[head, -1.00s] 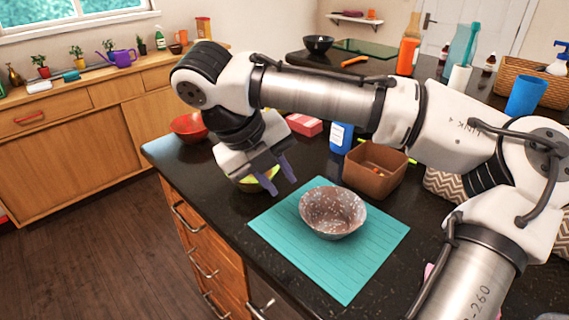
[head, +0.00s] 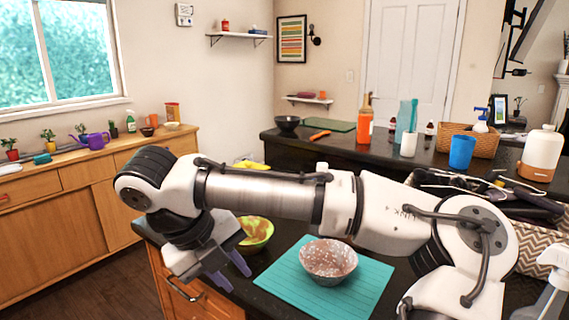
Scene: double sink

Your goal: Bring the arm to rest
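My gripper (head: 229,277) hangs from my bent arm at the lower left of the head view. Its two purple fingers are spread apart and point down, with nothing seen between them. It is just left of the teal mat and close to the counter's near left edge. My arm stretches across the middle of the picture and hides part of the counter behind it.
A speckled bowl (head: 328,263) stands on the teal mat (head: 287,284). A green and brown bowl (head: 256,234) is right behind my gripper. A white spray bottle (head: 549,290) is at the lower right. Open floor (head: 70,285) lies at the left.

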